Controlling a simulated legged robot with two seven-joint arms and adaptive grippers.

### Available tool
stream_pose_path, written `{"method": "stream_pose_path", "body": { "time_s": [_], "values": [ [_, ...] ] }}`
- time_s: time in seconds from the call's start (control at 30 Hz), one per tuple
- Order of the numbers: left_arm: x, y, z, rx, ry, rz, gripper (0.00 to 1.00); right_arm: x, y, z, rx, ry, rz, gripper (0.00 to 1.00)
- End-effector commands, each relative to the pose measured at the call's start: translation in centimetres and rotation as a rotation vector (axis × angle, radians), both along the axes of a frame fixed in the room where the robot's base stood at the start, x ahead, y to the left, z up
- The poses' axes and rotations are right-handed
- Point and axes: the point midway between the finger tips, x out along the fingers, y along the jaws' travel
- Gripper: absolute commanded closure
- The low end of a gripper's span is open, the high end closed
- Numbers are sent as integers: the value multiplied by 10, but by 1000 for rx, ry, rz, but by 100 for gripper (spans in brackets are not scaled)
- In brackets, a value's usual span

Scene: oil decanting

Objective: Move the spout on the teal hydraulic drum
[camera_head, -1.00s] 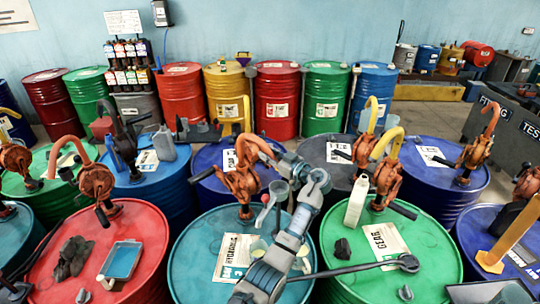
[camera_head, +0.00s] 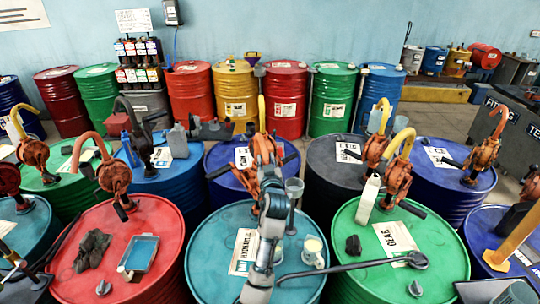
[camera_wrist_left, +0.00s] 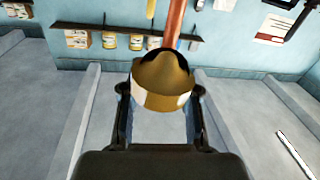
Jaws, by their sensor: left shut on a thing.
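The teal hydraulic drum (camera_head: 205,262) stands front centre in the head view, with a white label (camera_head: 242,254) on its lid. Its orange pump and spout (camera_head: 262,146) rise behind my left arm, which hides much of them. My left gripper (camera_head: 268,158) is at the spout, over the drum's middle. In the left wrist view, the left gripper (camera_wrist_left: 161,92) is shut on the brown-orange spout end (camera_wrist_left: 163,82), which sits between its two dark fingers. My right gripper is not in view.
A dark rod (camera_head: 350,268) reaches from the teal drum onto the green drum (camera_head: 350,230). The red drum (camera_head: 165,225) at left carries a rag and tray. Neighbouring pumps crowd both sides.

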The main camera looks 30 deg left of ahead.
Motion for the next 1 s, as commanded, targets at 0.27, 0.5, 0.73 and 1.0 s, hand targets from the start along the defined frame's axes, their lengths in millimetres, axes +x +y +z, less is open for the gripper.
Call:
{"method": "stream_pose_path", "body": {
  "time_s": [0.27, 0.5, 0.73, 1.0],
  "values": [
    [-9, 8, -6, -8, 13, -102, 100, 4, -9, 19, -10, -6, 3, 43],
    [-11, 11, -8, -10, 13, -123, 100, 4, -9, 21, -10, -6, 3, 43],
    [-11, 12, -9, -11, 15, -123, 100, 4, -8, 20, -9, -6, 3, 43],
    [-10, 13, -7, -9, 10, -122, 44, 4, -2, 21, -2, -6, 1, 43]
  ]
}}
